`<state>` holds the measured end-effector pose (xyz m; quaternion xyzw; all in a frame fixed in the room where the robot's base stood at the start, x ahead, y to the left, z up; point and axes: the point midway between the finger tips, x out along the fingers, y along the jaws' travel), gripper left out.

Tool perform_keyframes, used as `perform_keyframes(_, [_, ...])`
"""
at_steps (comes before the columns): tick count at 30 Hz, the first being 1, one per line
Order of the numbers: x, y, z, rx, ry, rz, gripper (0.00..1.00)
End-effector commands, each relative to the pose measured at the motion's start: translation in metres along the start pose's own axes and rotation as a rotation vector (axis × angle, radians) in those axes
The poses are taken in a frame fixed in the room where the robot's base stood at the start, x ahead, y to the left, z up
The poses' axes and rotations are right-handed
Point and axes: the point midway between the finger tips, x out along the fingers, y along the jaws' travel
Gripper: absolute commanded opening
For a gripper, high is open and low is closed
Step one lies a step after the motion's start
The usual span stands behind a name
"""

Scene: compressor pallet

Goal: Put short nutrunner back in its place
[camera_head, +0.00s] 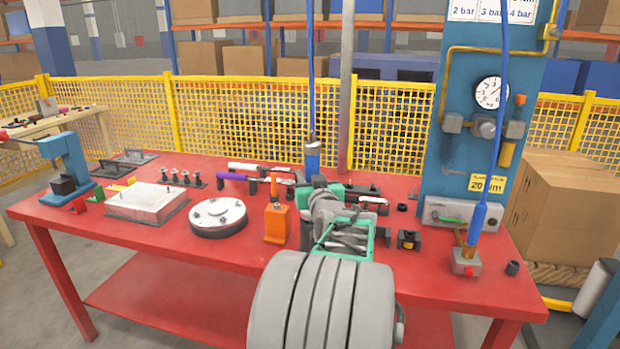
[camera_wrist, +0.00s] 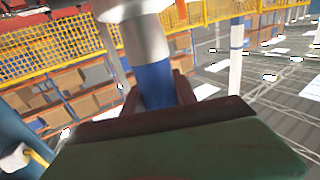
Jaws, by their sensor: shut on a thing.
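The nutrunner (camera_head: 312,160), a blue body with a silver collar, hangs upright on a blue hose above the middle of the red table; I take it for the short one. My gripper (camera_head: 318,183) is at its lower part, and the arm hides its lower end. In the wrist view, my gripper (camera_wrist: 157,97) is shut around the blue part of the nutrunner (camera_wrist: 152,70), with its silver part above. A second, slim blue tool (camera_head: 478,220) hangs at the right, its lower end at a small metal block (camera_head: 466,262).
An orange holder (camera_head: 277,222), a round white plate (camera_head: 217,216) and a white box (camera_head: 146,201) stand left of my arm. Tools and small black parts lie behind it. A blue panel with a gauge (camera_head: 491,93) rises at the right. The table's front left is clear.

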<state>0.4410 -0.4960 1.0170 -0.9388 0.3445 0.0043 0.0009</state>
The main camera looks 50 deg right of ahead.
Motion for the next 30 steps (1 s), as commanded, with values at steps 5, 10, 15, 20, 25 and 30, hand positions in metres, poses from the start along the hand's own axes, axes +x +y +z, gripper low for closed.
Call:
perform_keyframes(5, [0.000, 0.000, -0.001, -0.002, 0.008, 0.000, 0.00])
perform_keyframes(10, [0.000, 0.000, 0.002, -0.002, 0.008, 0.000, 0.00])
perform_keyframes(15, [0.000, 0.000, 0.005, -0.002, 0.008, 0.000, 0.00])
perform_keyframes(20, [0.000, 0.000, 0.008, -0.002, 0.008, 0.000, 0.00])
perform_keyframes(25, [0.000, 0.000, 0.008, -0.002, 0.006, 0.000, 0.46])
perform_keyframes(30, [0.000, 0.000, 0.009, -0.001, 0.003, 0.000, 0.59])
